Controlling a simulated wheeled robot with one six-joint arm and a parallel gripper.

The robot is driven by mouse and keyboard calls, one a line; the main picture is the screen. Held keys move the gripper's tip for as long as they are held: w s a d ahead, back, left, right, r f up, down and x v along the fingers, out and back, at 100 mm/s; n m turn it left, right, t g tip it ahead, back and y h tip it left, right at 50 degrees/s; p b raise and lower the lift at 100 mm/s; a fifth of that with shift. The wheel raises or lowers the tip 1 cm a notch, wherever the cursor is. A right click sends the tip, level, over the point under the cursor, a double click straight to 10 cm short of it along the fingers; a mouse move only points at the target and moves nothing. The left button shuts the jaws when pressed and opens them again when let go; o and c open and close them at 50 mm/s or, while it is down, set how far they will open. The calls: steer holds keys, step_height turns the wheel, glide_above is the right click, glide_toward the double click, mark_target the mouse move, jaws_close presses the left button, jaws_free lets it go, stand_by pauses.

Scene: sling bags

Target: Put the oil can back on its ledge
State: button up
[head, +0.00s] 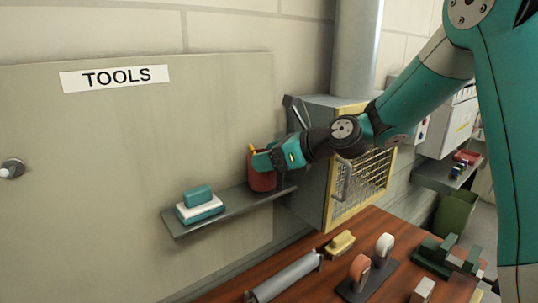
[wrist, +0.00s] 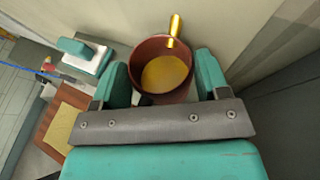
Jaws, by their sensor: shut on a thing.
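The oil can (head: 262,179) is a dark red, round can with a yellow spout. It stands upright at the right part of the grey ledge (head: 236,207) on the wall panel. In the head view its base looks level with the ledge top; I cannot tell whether it rests there or hangs just above. My gripper (head: 267,161) reaches in from the right and is shut on the can. In the wrist view the oil can (wrist: 165,82) sits between both teal fingers of my gripper (wrist: 163,85), its yellow top and spout showing.
A teal-and-white block (head: 200,207) sits on the ledge's left part. A grey box with a yellow mesh front (head: 363,188) stands close right of the ledge. Below, a wooden bench (head: 330,280) holds a yellow block (head: 340,243), a grey roller (head: 287,277) and other tools.

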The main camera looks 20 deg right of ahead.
steer(key=shift+f, duration=0.2)
steer(key=o, duration=1.1)
steer(key=shift+c, duration=0.2)
steer(key=shift+r, duration=0.15)
